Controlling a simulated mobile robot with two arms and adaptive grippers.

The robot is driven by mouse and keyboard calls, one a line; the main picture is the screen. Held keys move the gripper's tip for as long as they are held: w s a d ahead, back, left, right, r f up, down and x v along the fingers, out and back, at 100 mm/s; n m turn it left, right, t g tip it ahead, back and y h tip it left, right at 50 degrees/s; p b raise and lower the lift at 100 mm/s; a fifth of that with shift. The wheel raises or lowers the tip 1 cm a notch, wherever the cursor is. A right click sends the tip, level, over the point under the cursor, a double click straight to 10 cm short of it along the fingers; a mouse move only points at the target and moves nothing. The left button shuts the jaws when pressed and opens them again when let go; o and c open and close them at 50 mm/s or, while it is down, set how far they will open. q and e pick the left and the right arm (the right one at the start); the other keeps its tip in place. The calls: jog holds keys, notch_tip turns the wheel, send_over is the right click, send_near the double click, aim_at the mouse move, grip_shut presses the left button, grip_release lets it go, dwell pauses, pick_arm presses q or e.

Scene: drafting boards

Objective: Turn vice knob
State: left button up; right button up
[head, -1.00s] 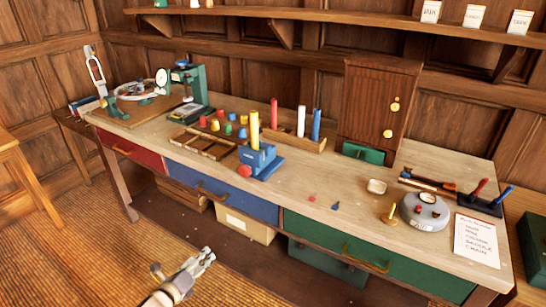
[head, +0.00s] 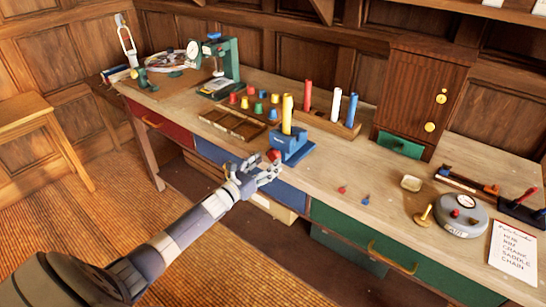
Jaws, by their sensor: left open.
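The blue vice (head: 293,150) stands at the front edge of the workbench, with an upright yellow cylinder (head: 287,115) in it. Its round red knob (head: 273,155) sticks out at the front left of the vice. My left gripper (head: 268,168) is open, with its fingers at the knob and partly overlapping it in the head view. I cannot tell whether the fingers touch the knob. My right gripper is not in view.
A wooden compartment tray (head: 232,125) and several small coloured pieces lie left of the vice. A rack (head: 334,124) with upright red, white and blue cylinders stands behind it.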

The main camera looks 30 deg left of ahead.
aim_at(272, 158)
pick_arm(q)
jog(key=shift+w+d, duration=0.15)
jog(key=shift+w, duration=1.8)
jog(key=shift+c, duration=0.6)
jog(key=c, duration=1)
